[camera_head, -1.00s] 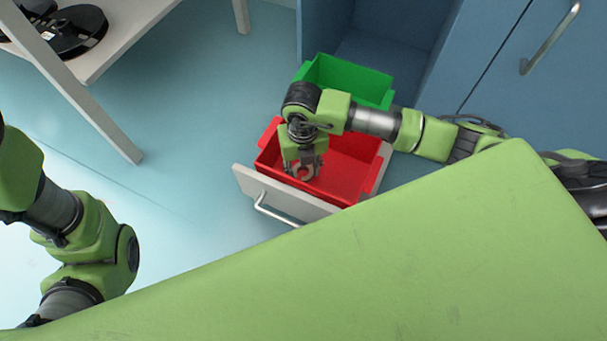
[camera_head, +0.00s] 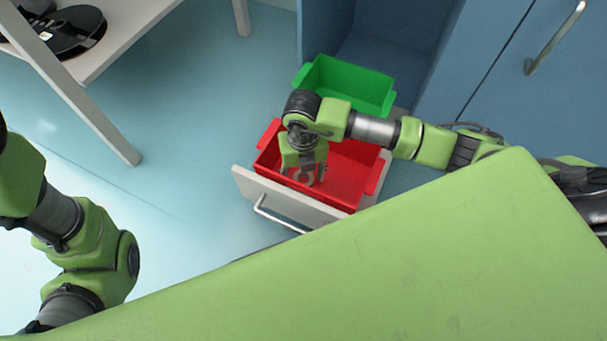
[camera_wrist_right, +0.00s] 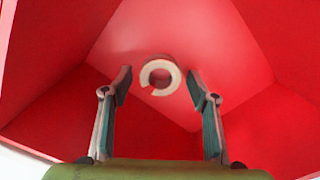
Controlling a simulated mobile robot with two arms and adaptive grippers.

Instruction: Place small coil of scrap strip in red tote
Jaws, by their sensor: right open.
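The red tote (camera_head: 345,177) sits in an open drawer. My right gripper (camera_head: 309,181) points down inside the tote, near its left side. In the right wrist view, the right gripper (camera_wrist_right: 160,88) is open, with its two fingers apart. The small coil of scrap strip (camera_wrist_right: 174,76) is a pale ring with a gap. It appears between and just beyond the fingertips, touching neither, against the red inside of the tote. I cannot tell if it rests on the tote floor. My left arm shows at the left; its gripper is out of view.
A green tote (camera_head: 350,82) stands behind the red one. The drawer front (camera_head: 285,203) with its handle is pulled out. Blue cabinet doors (camera_head: 540,75) are at the right. A pale table (camera_head: 120,30) with black reels (camera_head: 75,32) is at the upper left.

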